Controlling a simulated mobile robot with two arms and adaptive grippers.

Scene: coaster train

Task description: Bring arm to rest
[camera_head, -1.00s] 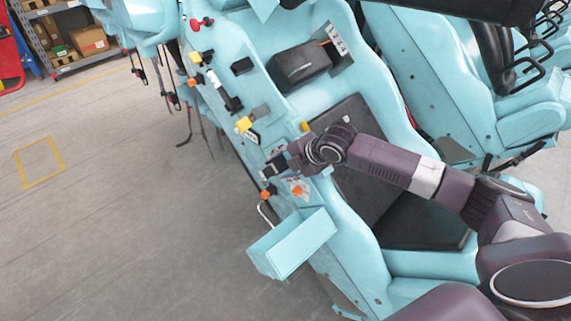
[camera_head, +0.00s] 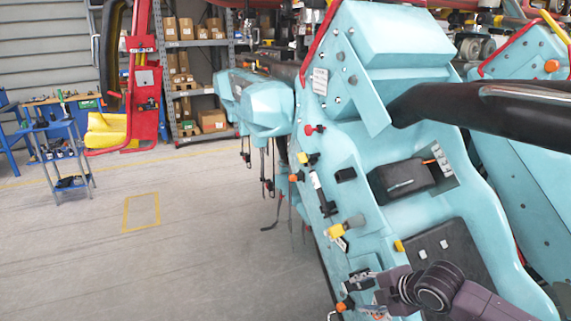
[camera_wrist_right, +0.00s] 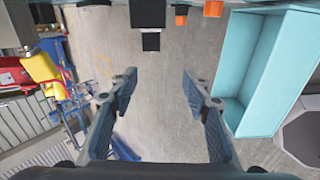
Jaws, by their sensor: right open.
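My right arm (camera_head: 475,302) comes in at the bottom right of the head view, in front of the teal coaster car (camera_head: 400,85). My right gripper (camera_head: 358,290) is beside the car's side panel, near the bottom edge. In the right wrist view the right gripper (camera_wrist_right: 159,82) has its two fingers wide apart, with only grey floor between them. A teal open box (camera_wrist_right: 265,65) is to the right of the fingers in that view. My left gripper is not in view.
The car's side carries several small fittings, including a red knob (camera_head: 314,129) and a yellow one (camera_head: 337,231). A black padded bar (camera_head: 490,110) crosses at the right. Shelving (camera_head: 193,75) and a blue cart (camera_head: 60,150) stand at the back left. The floor at left is clear.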

